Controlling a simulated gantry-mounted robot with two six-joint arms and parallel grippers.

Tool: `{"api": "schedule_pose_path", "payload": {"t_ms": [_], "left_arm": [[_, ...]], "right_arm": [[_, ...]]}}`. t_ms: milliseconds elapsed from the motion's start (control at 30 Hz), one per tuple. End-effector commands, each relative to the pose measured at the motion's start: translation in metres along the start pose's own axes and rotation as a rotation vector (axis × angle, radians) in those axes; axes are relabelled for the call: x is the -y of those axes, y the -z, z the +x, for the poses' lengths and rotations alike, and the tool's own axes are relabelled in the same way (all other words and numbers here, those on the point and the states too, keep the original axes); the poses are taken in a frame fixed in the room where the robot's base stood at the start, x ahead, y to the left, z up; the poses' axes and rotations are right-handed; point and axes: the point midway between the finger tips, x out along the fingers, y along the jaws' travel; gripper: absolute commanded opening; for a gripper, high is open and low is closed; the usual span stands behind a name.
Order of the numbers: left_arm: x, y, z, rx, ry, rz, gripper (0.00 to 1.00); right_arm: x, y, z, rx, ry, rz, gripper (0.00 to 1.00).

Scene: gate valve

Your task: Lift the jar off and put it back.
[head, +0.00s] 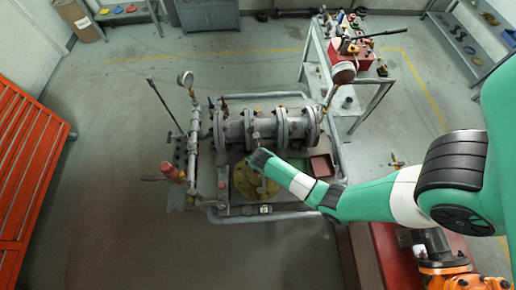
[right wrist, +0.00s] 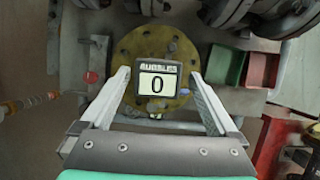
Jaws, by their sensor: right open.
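My right arm comes in from the right in the head view, and its hand (head: 262,160) is over the yellow round flange (head: 243,184). In the right wrist view my right gripper (right wrist: 159,74) is open, with a finger on each side of a small black counter (right wrist: 158,81) reading "BUBBLES 0". The yellow flange (right wrist: 143,42) lies behind the counter in that view. The counter also shows near the front pipe in the head view (head: 265,209). I cannot make out a jar in either view. My left gripper is not in view.
A grey pipe with bolted flanges (head: 266,128) runs behind the hand. A green tray (right wrist: 225,67) and a red tray (right wrist: 261,71) sit right of the yellow flange. A pressure gauge (head: 186,79) stands at left. Open floor (head: 120,200) lies left of the rig.

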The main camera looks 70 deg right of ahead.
Motion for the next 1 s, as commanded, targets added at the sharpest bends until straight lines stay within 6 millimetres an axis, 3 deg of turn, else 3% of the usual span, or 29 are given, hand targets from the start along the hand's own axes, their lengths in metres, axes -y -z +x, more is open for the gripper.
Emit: {"api": "schedule_pose_path", "payload": {"t_ms": [133, 400, 667, 1000], "left_arm": [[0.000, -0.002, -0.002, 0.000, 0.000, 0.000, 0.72], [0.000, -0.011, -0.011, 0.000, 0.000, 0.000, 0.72], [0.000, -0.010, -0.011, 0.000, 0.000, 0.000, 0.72], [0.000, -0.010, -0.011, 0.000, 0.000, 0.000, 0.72]], "right_arm": [[-0.001, 0.000, 0.008, 0.000, 0.001, 0.000, 0.95], [-0.003, 0.002, 0.050, 0.000, 0.001, 0.000, 0.95], [-0.003, 0.001, 0.051, 0.001, -0.001, -0.001, 0.93], [-0.003, 0.001, 0.051, 0.001, -0.001, -0.001, 0.32]]}}
